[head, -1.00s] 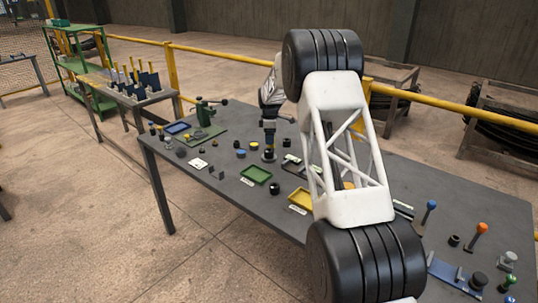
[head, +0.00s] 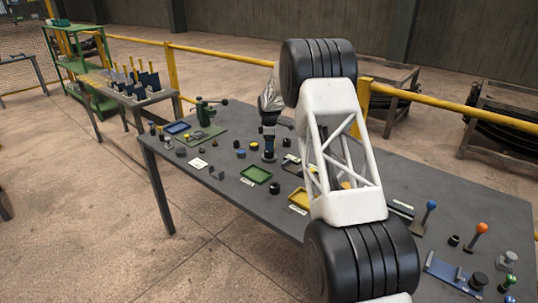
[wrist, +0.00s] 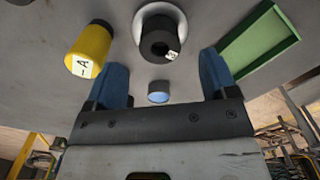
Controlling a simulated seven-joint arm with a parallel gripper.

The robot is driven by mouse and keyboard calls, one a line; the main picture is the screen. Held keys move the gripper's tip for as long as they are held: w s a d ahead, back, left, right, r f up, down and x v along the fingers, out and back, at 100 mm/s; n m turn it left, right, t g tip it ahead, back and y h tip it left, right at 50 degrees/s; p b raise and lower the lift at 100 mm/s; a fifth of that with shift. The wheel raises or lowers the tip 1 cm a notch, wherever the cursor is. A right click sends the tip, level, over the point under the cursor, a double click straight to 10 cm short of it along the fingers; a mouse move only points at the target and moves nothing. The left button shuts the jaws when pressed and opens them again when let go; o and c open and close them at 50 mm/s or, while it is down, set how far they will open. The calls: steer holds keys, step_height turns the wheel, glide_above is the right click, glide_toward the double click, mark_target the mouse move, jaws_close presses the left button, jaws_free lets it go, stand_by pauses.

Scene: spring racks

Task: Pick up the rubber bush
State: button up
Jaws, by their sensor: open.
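The rubber bush appears to be the black ring-shaped piece (wrist: 158,38) with a dark centre hole and a small white tag. In the wrist view it sits upright on a pale round base (wrist: 143,22), beyond my fingertips. My gripper (wrist: 160,60) is open, its two blue fingers spread wide with nothing held between them. In the head view my gripper (head: 269,136) points down above the small parts in the middle of the table. The bush is small and partly hard to make out there.
A yellow labelled cylinder (wrist: 88,50) stands left of the bush in the wrist view. A blue-topped piece (wrist: 158,98) shows between the fingers. A green tray (wrist: 258,45) lies to the right.

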steer(key=shift+f, duration=0.15)
steer(key=shift+f, duration=2.5)
steer(key=shift+c, duration=0.2)
steer(key=c, duration=1)
steer(key=shift+c, duration=0.2)
steer(key=shift+r, duration=0.2)
steer(key=shift+r, duration=1.65)
steer(key=s, duration=0.5)
steer(key=s+r, duration=0.1)
steer(key=s, duration=0.4)
steer(key=s+d, duration=0.1)
steer(key=s, duration=0.5)
steer(key=shift+r, duration=0.2)
